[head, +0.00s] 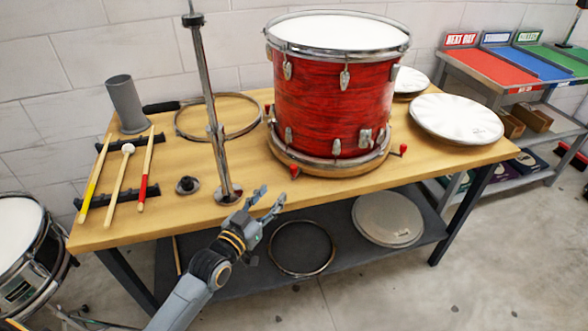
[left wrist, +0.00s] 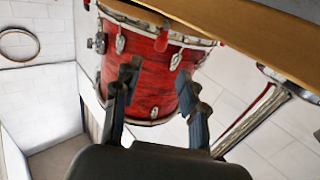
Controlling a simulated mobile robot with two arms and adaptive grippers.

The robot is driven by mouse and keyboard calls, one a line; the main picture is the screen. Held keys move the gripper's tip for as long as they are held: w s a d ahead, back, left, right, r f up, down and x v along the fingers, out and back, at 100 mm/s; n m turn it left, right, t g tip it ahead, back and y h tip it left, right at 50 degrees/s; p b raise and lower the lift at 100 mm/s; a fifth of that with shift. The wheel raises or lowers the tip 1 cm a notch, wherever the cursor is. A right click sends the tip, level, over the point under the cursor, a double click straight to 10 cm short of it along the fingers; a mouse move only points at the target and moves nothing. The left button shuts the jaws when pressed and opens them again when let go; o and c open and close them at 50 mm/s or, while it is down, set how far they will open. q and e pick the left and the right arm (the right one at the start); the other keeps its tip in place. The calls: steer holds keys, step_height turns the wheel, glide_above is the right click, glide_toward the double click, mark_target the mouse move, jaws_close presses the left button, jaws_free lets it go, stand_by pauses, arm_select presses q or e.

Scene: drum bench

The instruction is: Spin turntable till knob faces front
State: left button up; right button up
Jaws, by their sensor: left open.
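A red drum (head: 335,95) stands upright on a round wooden turntable (head: 312,167) on the bench. Red knobs stick out around the turntable: one at the front left (head: 294,171), one at the right (head: 403,149), and one at the back left, partly hidden. A silver fitting (head: 365,137) sits low on the drum's front right. My left gripper (head: 272,195) is open and empty at the bench's front edge, left of and below the front-left knob, apart from it. In the left wrist view the drum (left wrist: 150,85) shows tilted beyond the open fingers. My right gripper is not in view.
A metal stand (head: 216,130) rises just left of my gripper. Drumsticks and a mallet (head: 121,183) lie on a rack at the left. The front-right bench top is clear.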

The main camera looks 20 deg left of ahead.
mark_target(292, 171)
arm_select(q)
steer(key=w, duration=0.4)
steer(key=w+d, duration=0.1)
steer(key=w, duration=0.3)
steer(key=w+d, duration=0.1)
steer(key=w, duration=0.3)
steer(key=shift+w+d+f, duration=0.1)
steer(key=shift+w, duration=0.1)
steer(key=shift+c, duration=0.3)
jaws_close()
